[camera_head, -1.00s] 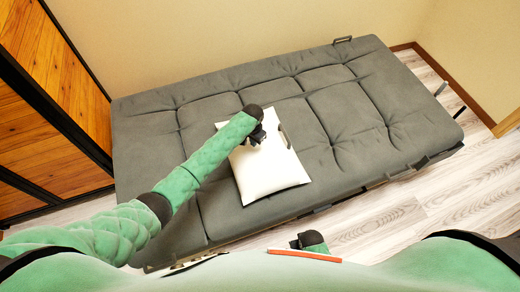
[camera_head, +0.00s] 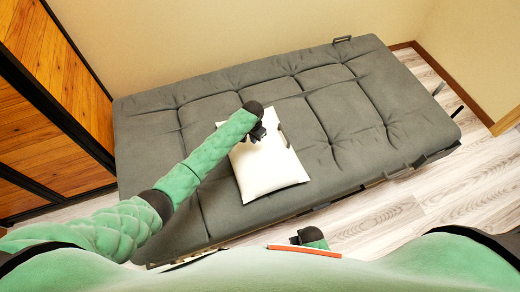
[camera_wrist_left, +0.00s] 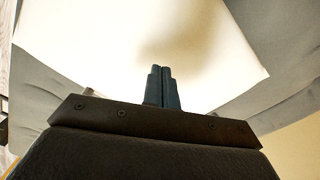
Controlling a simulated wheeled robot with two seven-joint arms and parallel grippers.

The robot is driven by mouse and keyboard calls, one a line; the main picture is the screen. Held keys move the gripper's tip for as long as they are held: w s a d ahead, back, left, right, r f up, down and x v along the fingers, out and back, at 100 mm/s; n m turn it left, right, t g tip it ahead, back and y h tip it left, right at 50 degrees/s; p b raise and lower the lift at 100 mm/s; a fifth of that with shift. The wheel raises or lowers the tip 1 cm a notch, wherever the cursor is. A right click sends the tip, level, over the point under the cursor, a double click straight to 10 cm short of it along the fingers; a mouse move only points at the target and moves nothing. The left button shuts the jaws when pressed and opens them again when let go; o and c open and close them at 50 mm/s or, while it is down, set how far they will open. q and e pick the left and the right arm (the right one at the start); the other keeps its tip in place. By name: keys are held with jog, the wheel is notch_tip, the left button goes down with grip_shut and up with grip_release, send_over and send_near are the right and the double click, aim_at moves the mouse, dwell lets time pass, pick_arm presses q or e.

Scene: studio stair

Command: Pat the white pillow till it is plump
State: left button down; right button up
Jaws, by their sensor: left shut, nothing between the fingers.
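The white pillow (camera_head: 268,172) lies flat on the grey tufted mattress (camera_head: 340,165), near its front middle. My left gripper (camera_head: 258,132) is over the upper part of the pillow and hides some of it. In the left wrist view the gripper's fingers (camera_wrist_left: 161,84) are together and empty, pointing at the pillow (camera_wrist_left: 110,40), with a soft shadow on the cloth ahead of them. I cannot tell whether the fingertips touch the pillow. A dark end of my right arm shows at the bottom middle of the head view, but its fingers are not visible.
The bed stands against a beige wall (camera_head: 230,40). A wooden panelled unit (camera_head: 50,100) with black framing is at the left. Pale plank floor (camera_head: 400,215) shows at the front and right. Metal brackets (camera_head: 415,165) stick out along the bed's right edge.

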aim_at(254, 146)
pick_arm(q)
jog(key=shift+f, duration=0.1)
jog(key=shift+f+b, duration=0.75)
jog(key=shift+f, duration=0.7)
jog(key=shift+r, duration=0.15)
jog(key=shift+r+p, duration=1.4)
jog(key=shift+p, duration=0.3)
notch_tip(254, 146, up, 5)
jog(key=p, duration=0.4)
jog(key=shift+p, duration=0.4)
